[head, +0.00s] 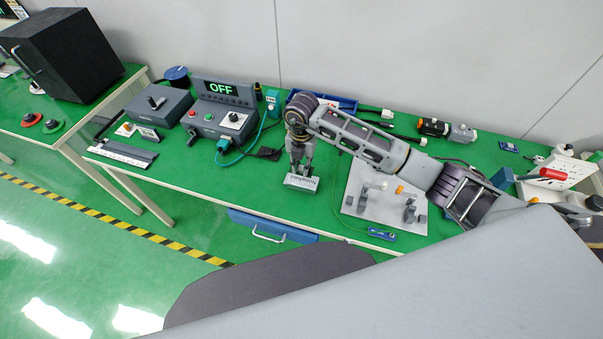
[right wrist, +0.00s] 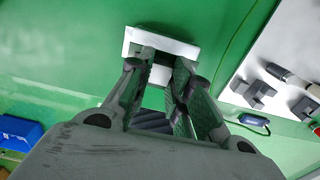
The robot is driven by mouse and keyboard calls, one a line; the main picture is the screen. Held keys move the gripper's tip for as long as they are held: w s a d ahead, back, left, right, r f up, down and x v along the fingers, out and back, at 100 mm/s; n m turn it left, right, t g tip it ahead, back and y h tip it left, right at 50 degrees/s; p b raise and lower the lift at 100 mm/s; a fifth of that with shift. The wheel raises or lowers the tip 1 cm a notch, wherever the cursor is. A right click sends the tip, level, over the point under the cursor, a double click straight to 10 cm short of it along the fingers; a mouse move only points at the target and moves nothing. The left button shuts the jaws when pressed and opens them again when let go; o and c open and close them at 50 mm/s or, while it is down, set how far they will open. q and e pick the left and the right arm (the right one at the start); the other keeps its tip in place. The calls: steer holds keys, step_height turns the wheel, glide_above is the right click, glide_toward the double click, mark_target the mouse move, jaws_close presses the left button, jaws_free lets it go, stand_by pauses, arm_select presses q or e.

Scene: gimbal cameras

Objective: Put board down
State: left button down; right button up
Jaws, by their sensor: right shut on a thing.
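The board (head: 301,184) is a small, pale, flat-faced piece with dark lettering on the side facing the head camera. My right gripper (head: 302,165) points down and is shut on it, near the front part of the green workbench (head: 240,182). In the right wrist view the board (right wrist: 130,42) shows as a white bar across the fingertips of the gripper (right wrist: 163,68), with green surface around it. I cannot tell whether the board touches the bench or hangs just above it. My left gripper is not in view.
A grey control box (head: 218,128) reading OFF stands to the left. A pale plate with fixtures (head: 376,207) lies to the right. A blue drawer (head: 272,226) is below the bench's front edge. Bare green bench lies just left of the board.

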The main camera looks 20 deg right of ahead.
mark_target(301, 170)
steer(key=shift+f, duration=0.8)
steer(key=shift+f+p, duration=0.3)
steer(key=shift+f, duration=1.6)
steer(key=shift+f, duration=0.1)
steer(key=o, duration=0.9)
steer(key=shift+c, duration=0.2)
